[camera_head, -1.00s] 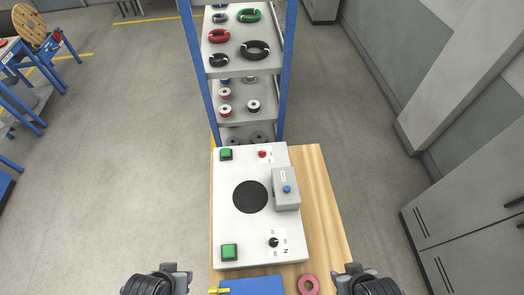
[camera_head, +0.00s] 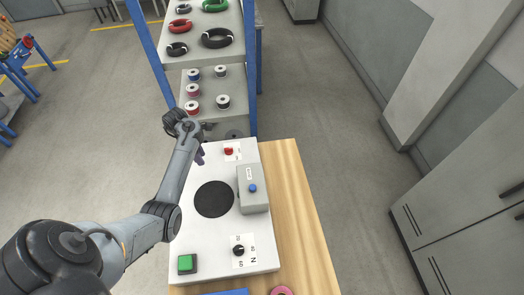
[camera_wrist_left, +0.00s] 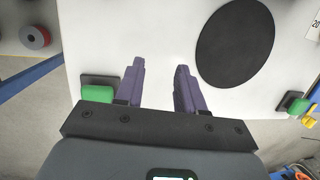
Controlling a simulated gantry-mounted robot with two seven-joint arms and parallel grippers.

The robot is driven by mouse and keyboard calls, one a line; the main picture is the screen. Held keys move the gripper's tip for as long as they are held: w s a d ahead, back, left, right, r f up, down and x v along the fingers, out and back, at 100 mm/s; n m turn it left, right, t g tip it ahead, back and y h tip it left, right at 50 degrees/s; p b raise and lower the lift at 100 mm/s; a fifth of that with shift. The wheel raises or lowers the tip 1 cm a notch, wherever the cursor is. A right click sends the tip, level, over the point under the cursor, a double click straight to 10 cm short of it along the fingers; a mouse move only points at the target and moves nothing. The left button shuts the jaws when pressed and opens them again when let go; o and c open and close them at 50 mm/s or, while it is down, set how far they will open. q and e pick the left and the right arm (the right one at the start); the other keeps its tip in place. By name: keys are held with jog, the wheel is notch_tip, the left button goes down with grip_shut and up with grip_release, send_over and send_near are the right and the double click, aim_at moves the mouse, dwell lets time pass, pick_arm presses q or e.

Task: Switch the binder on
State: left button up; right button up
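The white machine panel (camera_head: 218,255) lies on a wooden table, with a round black disc (camera_head: 214,199) in its middle. A red button (camera_head: 229,151) is at its far end. A grey box (camera_head: 252,190) with a blue button (camera_head: 253,188) is on its right side. A black rotary knob (camera_head: 238,250) and a green button (camera_head: 187,263) are at the near end. My left gripper (camera_head: 200,154) is over the far left part of the panel. In the left wrist view my left gripper (camera_wrist_left: 160,65) is open and empty, with another green button (camera_wrist_left: 97,94) beside one finger. My right gripper is out of view.
A blue-framed shelf (camera_head: 214,72) with wire coils and spools stands just behind the panel. The bare wooden table strip (camera_head: 284,190) to the panel's right is clear. A pink ring (camera_head: 283,291) lies at the near edge. Grey cabinets (camera_head: 450,230) stand at the right.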

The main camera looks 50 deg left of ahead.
aim_at(229, 150)
pick_arm(q)
jog(key=w+a+r+t+b, duration=0.25)
jog(key=w+r, duration=0.25)
jog(key=w, duration=0.4)
jog(key=x, duration=0.3)
jog(key=b+x, duration=0.1)
jog(key=x, duration=0.3)
jog(key=d+b+x, duration=0.1)
jog(key=x, duration=0.2)
jog(key=shift+s+f, duration=0.15)
grip_shut()
